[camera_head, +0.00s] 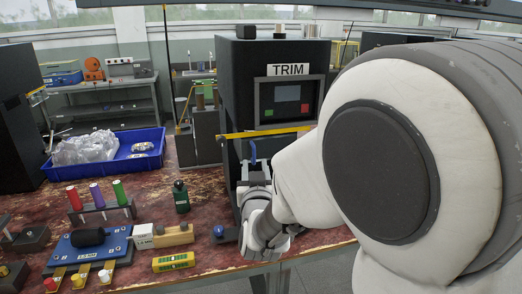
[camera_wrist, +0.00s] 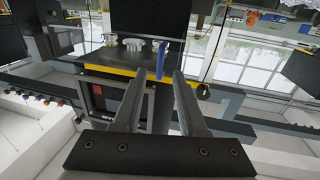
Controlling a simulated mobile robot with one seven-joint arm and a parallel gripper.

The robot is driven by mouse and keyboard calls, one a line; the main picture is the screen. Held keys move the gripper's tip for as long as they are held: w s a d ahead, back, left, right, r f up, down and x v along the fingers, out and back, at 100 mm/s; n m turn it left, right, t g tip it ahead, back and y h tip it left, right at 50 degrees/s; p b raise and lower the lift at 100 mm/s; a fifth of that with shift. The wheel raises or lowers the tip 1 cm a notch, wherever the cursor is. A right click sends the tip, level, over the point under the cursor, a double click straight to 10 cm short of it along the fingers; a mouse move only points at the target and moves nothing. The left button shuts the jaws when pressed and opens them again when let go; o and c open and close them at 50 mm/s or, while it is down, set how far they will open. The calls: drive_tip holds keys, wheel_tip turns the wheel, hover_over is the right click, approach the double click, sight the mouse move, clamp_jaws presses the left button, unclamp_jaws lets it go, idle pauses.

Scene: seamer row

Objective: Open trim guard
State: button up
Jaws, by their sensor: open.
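The trim machine is a tall black cabinet (camera_head: 240,80) with a white TRIM sign (camera_head: 288,69) and a screen (camera_head: 285,101). A yellow edge strip (camera_head: 265,133) runs across its front below the screen; it also shows in the wrist view (camera_wrist: 105,70). I cannot tell the guard's exact outline. A blue upright handle (camera_head: 253,153) stands just beyond my gripper (camera_head: 255,170). In the wrist view my gripper (camera_wrist: 159,78) is open, and the blue handle (camera_wrist: 159,60) shows between its fingertips. I cannot tell whether they touch. My arm hides the machine's lower right.
A worn red table holds a blue bin (camera_head: 105,165) with clear bags, a rack of colored tubes (camera_head: 100,207), a dark green bottle (camera_head: 181,197), a blue fixture (camera_head: 90,248) and a yellow level (camera_head: 173,262). A small blue knob (camera_head: 219,231) lies near my wrist.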

sight(254, 156)
drive_tip(key=shift+w+a, duration=0.15)
drive_tip(key=shift+w, duration=2.05)
clamp_jaws()
